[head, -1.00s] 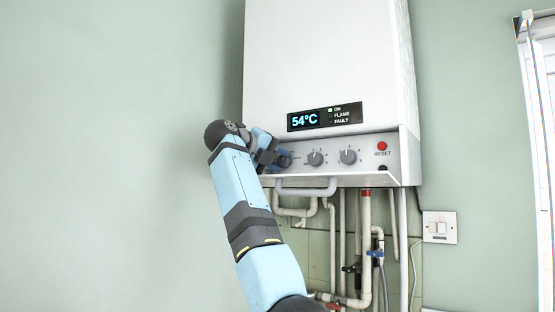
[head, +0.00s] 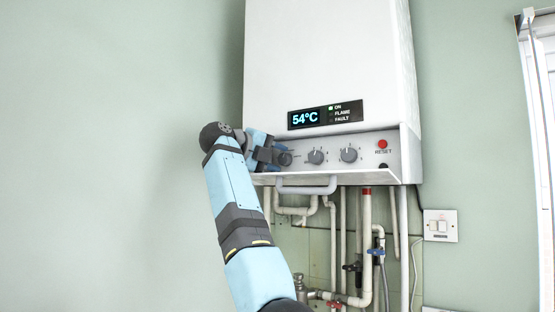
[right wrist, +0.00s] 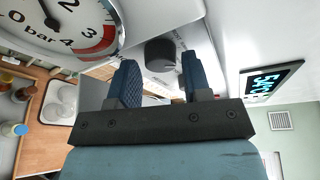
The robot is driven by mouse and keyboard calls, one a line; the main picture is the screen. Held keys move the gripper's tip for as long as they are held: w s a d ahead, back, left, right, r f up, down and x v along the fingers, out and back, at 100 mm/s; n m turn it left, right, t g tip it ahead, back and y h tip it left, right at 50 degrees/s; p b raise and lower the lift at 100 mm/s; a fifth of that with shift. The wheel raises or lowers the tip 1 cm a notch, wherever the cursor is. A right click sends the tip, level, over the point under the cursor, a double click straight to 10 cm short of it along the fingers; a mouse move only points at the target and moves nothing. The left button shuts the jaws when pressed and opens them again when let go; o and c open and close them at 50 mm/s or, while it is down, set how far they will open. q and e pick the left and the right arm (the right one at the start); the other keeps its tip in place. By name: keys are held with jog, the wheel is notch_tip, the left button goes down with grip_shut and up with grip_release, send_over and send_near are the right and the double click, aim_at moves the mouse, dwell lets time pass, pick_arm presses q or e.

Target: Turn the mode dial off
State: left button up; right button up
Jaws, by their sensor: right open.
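The boiler's control panel carries a row of grey round dials. The leftmost dial (head: 285,158) is right beside my right gripper (head: 272,157). A middle dial (head: 316,156) and a right dial (head: 349,155) have pointer knobs and small marks around them. I cannot read which one is labelled as the mode dial. In the right wrist view my gripper (right wrist: 158,78) is open, with blue ridged fingers apart. A dark round knob (right wrist: 160,54) shows between and just beyond the fingertips; contact cannot be told. My left gripper is not in view.
The boiler display (head: 305,119) reads 54°C, with a lit ON light. A red reset button (head: 382,144) is at the panel's right. A grey bar handle (head: 306,188) and pipes (head: 366,235) are below. A pressure gauge (right wrist: 65,22) is close to the gripper in the wrist view.

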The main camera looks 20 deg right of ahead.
jog(key=b+v, duration=0.2)
jog(key=v, duration=1.1)
jog(key=shift+a, duration=0.2)
jog(key=shift+d, duration=0.15)
